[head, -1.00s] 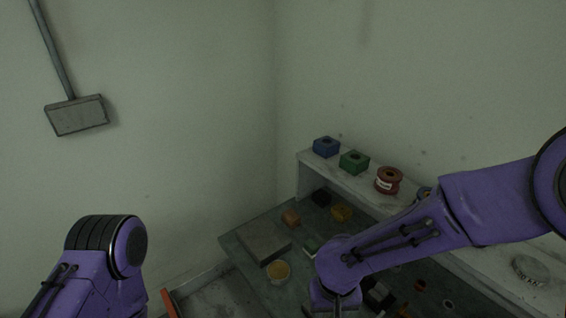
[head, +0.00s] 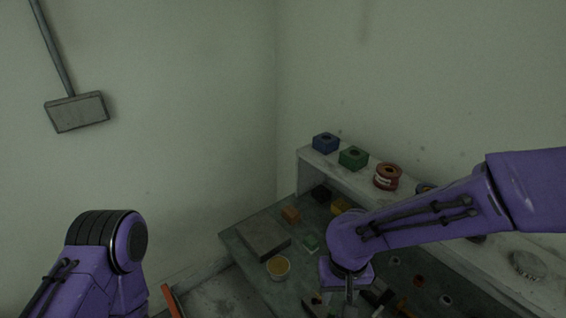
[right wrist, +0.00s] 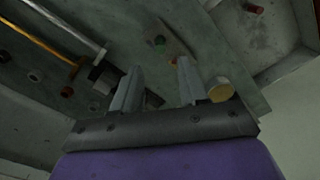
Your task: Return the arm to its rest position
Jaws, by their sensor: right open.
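My right arm (head: 420,222) reaches in from the right over the workbench. Its gripper (right wrist: 158,68) shows in the right wrist view with two grey fingers apart and nothing between them. In the head view the wrist end hangs over the bench at the bottom edge, and the fingertips are not clear there. My left arm (head: 100,262) stands at the lower left; its gripper is out of view. I cannot make out a gate valve in either view.
The workbench (head: 235,240) holds a flat grey block (head: 264,240), a yellow-topped tub (head: 278,267) and small parts. A raised shelf (head: 312,163) behind bears a blue block (head: 326,143), a green block (head: 353,157) and a red spool (head: 388,176). Walls close off the corner.

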